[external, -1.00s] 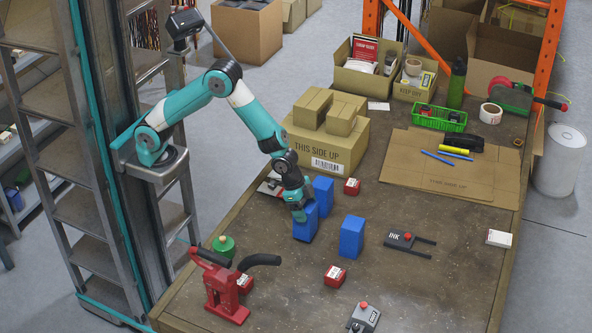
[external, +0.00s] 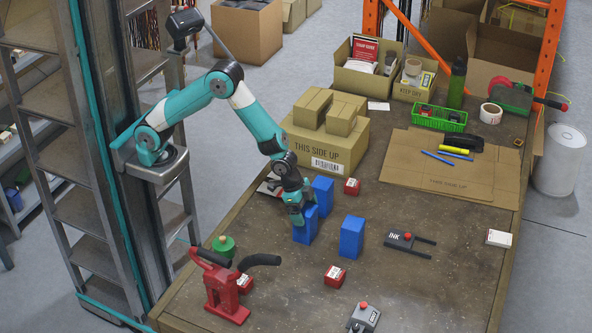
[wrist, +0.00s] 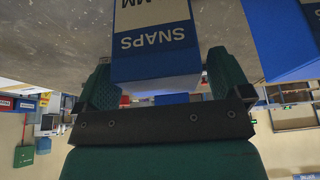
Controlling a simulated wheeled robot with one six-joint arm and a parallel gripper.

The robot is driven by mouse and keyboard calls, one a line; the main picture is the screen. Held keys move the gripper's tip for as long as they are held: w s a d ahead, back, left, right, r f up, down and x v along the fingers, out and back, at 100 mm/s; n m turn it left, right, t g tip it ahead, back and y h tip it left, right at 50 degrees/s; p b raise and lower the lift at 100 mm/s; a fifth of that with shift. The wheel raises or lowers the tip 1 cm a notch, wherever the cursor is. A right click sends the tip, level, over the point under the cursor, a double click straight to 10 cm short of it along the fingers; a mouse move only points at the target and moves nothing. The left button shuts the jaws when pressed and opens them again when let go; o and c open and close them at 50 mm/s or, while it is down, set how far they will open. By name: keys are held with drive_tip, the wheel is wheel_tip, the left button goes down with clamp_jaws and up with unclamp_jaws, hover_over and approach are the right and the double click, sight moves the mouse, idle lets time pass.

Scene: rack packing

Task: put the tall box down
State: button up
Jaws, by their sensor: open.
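Three tall blue boxes stand upright on the brown workbench. The nearest-left tall box (external: 307,232) is at my gripper (external: 298,217) and appears to rest on the bench. In the wrist view this box (wrist: 154,62) shows the word SNAPS and sits between the two green fingers of my gripper (wrist: 158,82). The fingers are open, one on each side of it, with only narrow gaps. A second blue box (external: 323,190) stands just behind, and a third blue box (external: 352,238) stands to the right.
Small red boxes lie nearby, one behind (external: 352,186) and one in front (external: 335,276). A red hand tool (external: 224,290) stands at the front left. A large cardboard box (external: 330,150) is behind.

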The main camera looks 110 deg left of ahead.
drive_tip(key=v, duration=1.1)
drive_tip(key=s+a+r+n+g+y, duration=0.1)
drive_tip(key=s+a+r+n, duration=0.1)
drive_tip(key=s, duration=0.8)
drive_tip(key=s+a+r+n+g+y, duration=0.1)
drive_tip(key=s+a+r, duration=0.3)
drive_tip(key=s, duration=0.5)
drive_tip(key=s+a+r+n+g+y, duration=0.2)
drive_tip(key=s+a+r+n, duration=0.1)
drive_tip(key=s, duration=0.7)
drive_tip(key=shift+s+r+n+g+b, duration=0.3)
drive_tip(key=shift+r+n+b, duration=0.05)
drive_tip(key=shift+r+n, duration=0.25)
drive_tip(key=shift+o, duration=0.4)
drive_tip(key=shift+w, duration=0.1)
